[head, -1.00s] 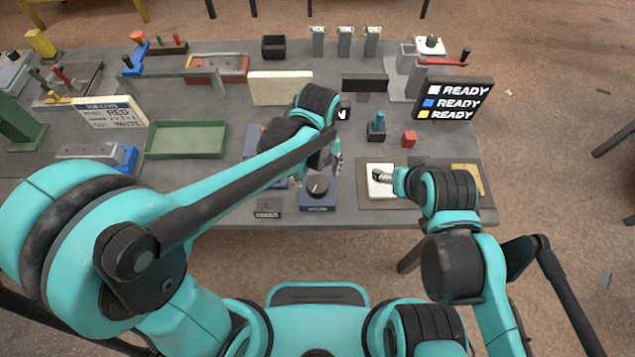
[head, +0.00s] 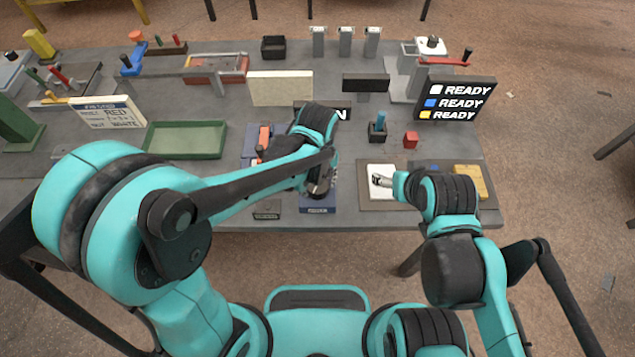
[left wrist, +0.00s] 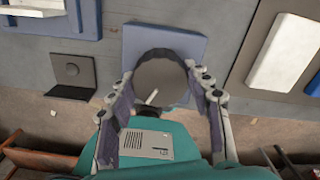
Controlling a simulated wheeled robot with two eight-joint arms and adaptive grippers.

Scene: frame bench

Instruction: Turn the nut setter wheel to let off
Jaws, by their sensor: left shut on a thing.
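The nut setter wheel is taken to be the dark round knob (left wrist: 160,75) on a blue base (left wrist: 195,42) in the left wrist view. It has a short white mark on its face. In the head view the base (head: 318,206) shows at the bench's front edge, and my gripper hides most of the knob. My left gripper (head: 319,188) is over it, shut on the knob with a finger on either side. My right gripper (head: 382,181) is over a white pad (head: 378,194); its jaws are too small to judge.
A small dark plate (head: 267,210) stands left of the base. A green tray (head: 185,153) lies further left. A red block (head: 410,140) and a blue piece in a dark holder (head: 377,136) stand behind the pad. A READY board (head: 455,98) stands at right.

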